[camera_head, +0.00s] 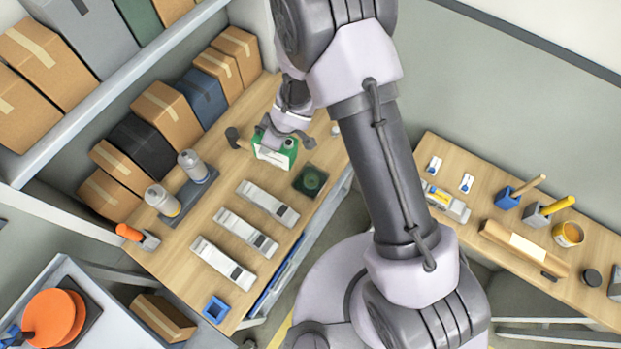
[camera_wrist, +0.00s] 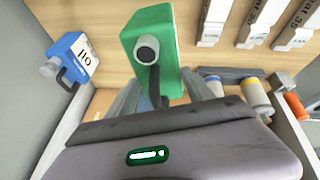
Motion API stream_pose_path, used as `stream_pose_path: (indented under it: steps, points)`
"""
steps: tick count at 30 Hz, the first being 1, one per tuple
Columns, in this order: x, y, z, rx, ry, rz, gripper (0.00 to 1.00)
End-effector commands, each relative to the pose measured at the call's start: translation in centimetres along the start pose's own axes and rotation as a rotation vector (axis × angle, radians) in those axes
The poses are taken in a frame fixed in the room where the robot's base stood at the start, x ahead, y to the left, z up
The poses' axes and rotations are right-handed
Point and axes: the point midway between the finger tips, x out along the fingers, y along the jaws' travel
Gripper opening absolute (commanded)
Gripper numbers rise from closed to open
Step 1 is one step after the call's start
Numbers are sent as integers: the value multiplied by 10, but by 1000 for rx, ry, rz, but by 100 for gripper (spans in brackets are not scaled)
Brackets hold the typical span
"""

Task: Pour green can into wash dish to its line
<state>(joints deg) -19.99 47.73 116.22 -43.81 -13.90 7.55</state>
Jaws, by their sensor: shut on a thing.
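The green can (camera_head: 275,151) is at my gripper (camera_head: 283,133), over the far end of the wooden bench. In the wrist view the green can (camera_wrist: 157,32) has a round grey cap or spout facing the camera and a dark handle. My gripper's fingers (camera_wrist: 160,92) are shut on it at the handle. I cannot tell if the can touches the bench. A dark square piece with a round green centre (camera_head: 310,180) lies just right of and nearer than the can. It may be the wash dish; no line is readable on it. No liquid shows.
Several pale labelled blocks (camera_head: 244,234) lie in front of the can. Two grey bottles stand on a dark tray (camera_head: 190,194) to the left. A blue box (camera_head: 215,309) sits at the near end. The wrist view shows a blue oil can (camera_wrist: 72,60) at left. Cartons line the back.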

Motion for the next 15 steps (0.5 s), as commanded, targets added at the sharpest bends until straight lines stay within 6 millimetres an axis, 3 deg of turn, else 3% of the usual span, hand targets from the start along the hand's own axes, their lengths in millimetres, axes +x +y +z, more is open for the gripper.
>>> stream_pose_path:
  steps: [15]
  points:
    - [-5,2,-13,-16,-75,-4,0]
